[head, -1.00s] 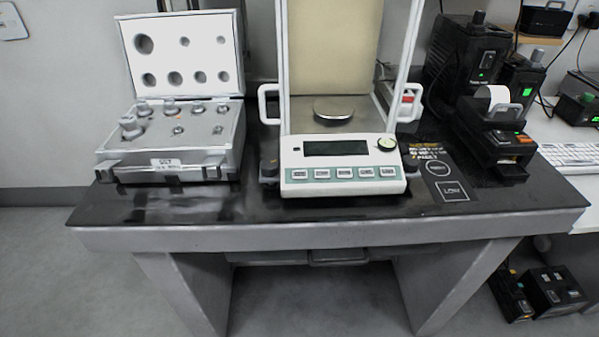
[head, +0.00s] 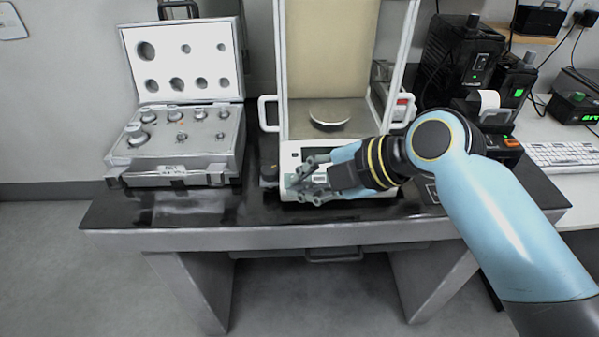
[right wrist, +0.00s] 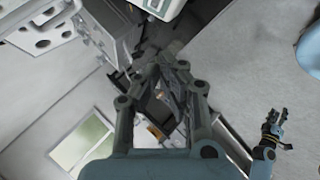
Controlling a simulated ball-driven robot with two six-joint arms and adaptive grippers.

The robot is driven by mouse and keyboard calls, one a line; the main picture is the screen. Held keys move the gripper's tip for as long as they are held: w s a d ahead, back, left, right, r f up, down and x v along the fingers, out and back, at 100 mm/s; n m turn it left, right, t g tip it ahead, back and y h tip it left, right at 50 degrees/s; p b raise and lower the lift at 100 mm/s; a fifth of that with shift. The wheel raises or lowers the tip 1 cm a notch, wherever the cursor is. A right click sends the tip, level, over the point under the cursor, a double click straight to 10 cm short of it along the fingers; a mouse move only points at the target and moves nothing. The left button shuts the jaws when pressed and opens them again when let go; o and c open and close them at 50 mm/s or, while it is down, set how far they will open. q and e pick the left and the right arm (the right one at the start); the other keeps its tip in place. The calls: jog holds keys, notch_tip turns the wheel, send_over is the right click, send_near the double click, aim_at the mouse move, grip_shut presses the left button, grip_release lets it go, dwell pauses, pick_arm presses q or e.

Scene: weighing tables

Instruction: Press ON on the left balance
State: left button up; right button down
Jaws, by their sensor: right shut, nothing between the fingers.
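The white balance (head: 284,160) stands on the dark-topped table, with a tall glass shield and a round metal pan (head: 330,115). It is the only balance I can make out in the head view. My right gripper (head: 300,184) is shut and empty in front of the balance's control panel, fingers pointing left. It covers the display and most of the button row, so the ON button cannot be made out. I cannot tell whether the fingertips touch the panel. A dark gripper on a blue arm, apparently my left one (right wrist: 272,122), shows small in the right wrist view, away from the balance.
An open silver weight case (head: 180,140) with several weights stands left of the balance. A small printer (head: 492,115) and black boxes with green lights stand at the right, beside a white keyboard (head: 565,155). The table's front edge (head: 300,238) is clear.

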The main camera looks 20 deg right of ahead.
notch_tip(320, 180, up, 6)
jog(key=w+t, duration=0.1)
jog(key=w, duration=0.1)
jog(key=shift+a+f+p, duration=0.15)
jog(key=shift+a+p, duration=0.1)
jog(key=shift+p, duration=0.2)
jog(key=shift+f, duration=0.1)
jog(key=shift+w+d+f+b, duration=0.15)
jog(key=shift+w+f+b, duration=0.35)
jog(key=shift+f+b, duration=0.85)
jog(key=shift+w+d+f+b, duration=0.15)
jog(key=shift+w+f+b, duration=0.3)
jog(key=shift+f+b, duration=0.85)
jog(key=shift+w+d+f+b, duration=0.15)
jog(key=shift+w+f+b, duration=0.35)
jog(key=shift+f+b, duration=0.85)
jog(key=shift+f, duration=0.1)
jog(key=shift+w+f, duration=0.15)
jog(key=shift+f, duration=0.2)
